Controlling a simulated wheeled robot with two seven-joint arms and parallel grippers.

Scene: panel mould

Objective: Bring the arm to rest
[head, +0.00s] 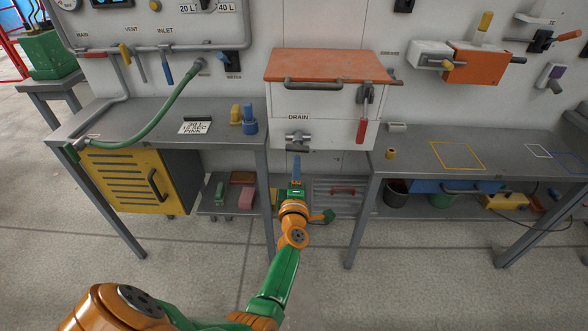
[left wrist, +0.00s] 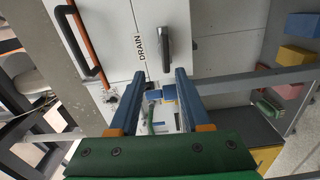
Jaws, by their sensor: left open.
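My left arm (head: 280,275), orange and green, reaches up from the bottom of the head view. Its left gripper (head: 296,160) is in the gap between the two grey benches, just below the DRAIN fitting (head: 297,138) on the white wall box. In the left wrist view, the two blue fingers of the left gripper (left wrist: 155,92) stand apart with nothing gripped between them. The white panel with the word DRAIN (left wrist: 142,47) and a dark handle (left wrist: 166,50) shows beyond the fingers. My right gripper is not in view.
The left bench (head: 115,118) holds a green hose (head: 150,130), a sign (head: 195,127) and blue and yellow pieces. A yellow cabinet (head: 130,180) is below. The right bench (head: 500,145) has outlined areas. The orange-lidded box (head: 330,68) overhangs the gap. The floor in front is clear.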

